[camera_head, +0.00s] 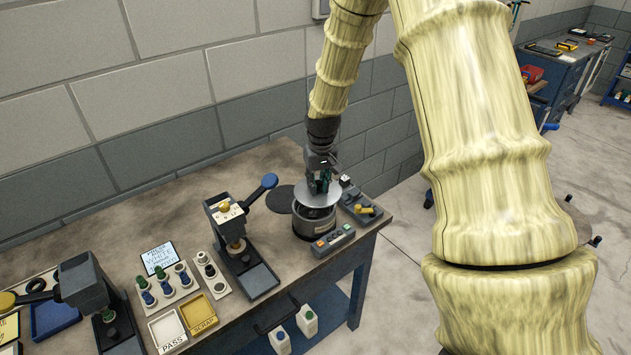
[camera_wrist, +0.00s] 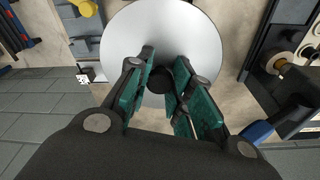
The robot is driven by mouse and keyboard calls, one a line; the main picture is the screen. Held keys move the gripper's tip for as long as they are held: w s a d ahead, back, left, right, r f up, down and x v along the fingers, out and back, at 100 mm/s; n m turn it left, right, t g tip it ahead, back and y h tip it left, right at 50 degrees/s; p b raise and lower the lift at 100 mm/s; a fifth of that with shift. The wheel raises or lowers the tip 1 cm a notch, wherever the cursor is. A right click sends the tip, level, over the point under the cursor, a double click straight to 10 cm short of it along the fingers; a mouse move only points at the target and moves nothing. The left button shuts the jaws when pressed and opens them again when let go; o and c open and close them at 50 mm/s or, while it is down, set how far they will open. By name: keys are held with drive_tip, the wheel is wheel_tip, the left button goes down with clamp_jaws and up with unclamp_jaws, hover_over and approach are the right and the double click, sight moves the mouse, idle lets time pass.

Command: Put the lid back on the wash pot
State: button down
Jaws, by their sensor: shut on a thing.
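The wash pot (camera_head: 310,225) is a dark grey cylinder with a pale label, standing near the right end of the bench. The lid (camera_head: 308,198) is a round silver disc over the pot's mouth. A dark strip of the opening shows under it, so it seems slightly above the rim. My gripper (camera_head: 321,184) points down from above and is shut on the lid's knob. In the wrist view the teal finger pads of my gripper (camera_wrist: 165,92) flank the dark round knob, and the silver lid (camera_wrist: 165,35) hides the pot.
A dark round disc (camera_head: 280,199) lies left of the pot. A grey control box (camera_head: 333,241) stands in front of it, and a tray with a yellow item (camera_head: 362,209) at its right. A press with a blue-knobbed lever (camera_head: 240,230) stands to the left.

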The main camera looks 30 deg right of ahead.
drive_tip(key=w+f, duration=0.1)
drive_tip(key=w+f+b, duration=0.1)
drive_tip(key=f, duration=0.2)
drive_tip(key=shift+w+a+f, duration=0.15)
drive_tip(key=shift+w+a, duration=0.05)
drive_tip(key=shift+w, duration=0.2)
drive_tip(key=shift+s+d+f+b, duration=0.1)
drive_tip(key=shift+s+f+b, duration=0.2)
drive_tip(key=shift+s, duration=0.5)
drive_tip(key=shift+w+f, duration=0.5)
drive_tip(key=shift+w, duration=0.1)
drive_tip(key=shift+s+r, duration=0.25)
drive_tip(key=shift+s, duration=0.15)
drive_tip(key=shift+w+f, duration=0.15)
drive_tip(key=shift+w, duration=0.1)
drive_tip(key=shift+s, duration=0.1)
drive_tip(key=shift+s, duration=0.1)
drive_tip(key=shift+f+p, duration=0.1)
drive_tip(key=shift+p, duration=0.3)
idle(0.5)
